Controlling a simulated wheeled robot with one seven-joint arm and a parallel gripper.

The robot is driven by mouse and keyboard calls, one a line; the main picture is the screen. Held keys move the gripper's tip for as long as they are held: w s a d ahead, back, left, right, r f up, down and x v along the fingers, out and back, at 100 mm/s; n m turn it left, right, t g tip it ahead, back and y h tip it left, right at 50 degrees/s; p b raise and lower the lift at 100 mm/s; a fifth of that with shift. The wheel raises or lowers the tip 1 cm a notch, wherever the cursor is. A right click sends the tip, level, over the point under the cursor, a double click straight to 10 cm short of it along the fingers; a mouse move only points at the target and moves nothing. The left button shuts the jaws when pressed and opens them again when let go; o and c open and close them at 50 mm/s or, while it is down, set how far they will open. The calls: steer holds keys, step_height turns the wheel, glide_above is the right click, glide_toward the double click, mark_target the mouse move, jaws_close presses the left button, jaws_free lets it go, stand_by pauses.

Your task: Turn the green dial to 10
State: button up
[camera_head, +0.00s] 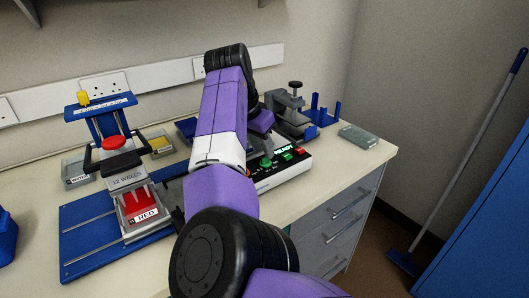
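The green dial (266,162) sits on the sloped front panel of a black-and-white device (277,178) in the middle of the bench. A small lit display (283,148) reading READY is just above and right of the dial. My purple and white arm crosses in front of the device and covers its left part. A purple part at the far end of my arm shows behind and above the dial. My gripper's fingers cannot be made out there, so contact with the dial and the opening cannot be told. The dial's setting is too small to read.
A green button (287,156) and a red button (299,151) are right of the dial. A blue slide base (85,240) with a 12 WELLS carriage stands left. A grey clamp stand (290,115), a blue rack (324,114) and a grey box (358,137) are behind right.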

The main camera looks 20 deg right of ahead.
mark_target(266, 160)
steer(key=shift+x, duration=1.35)
jaws_close()
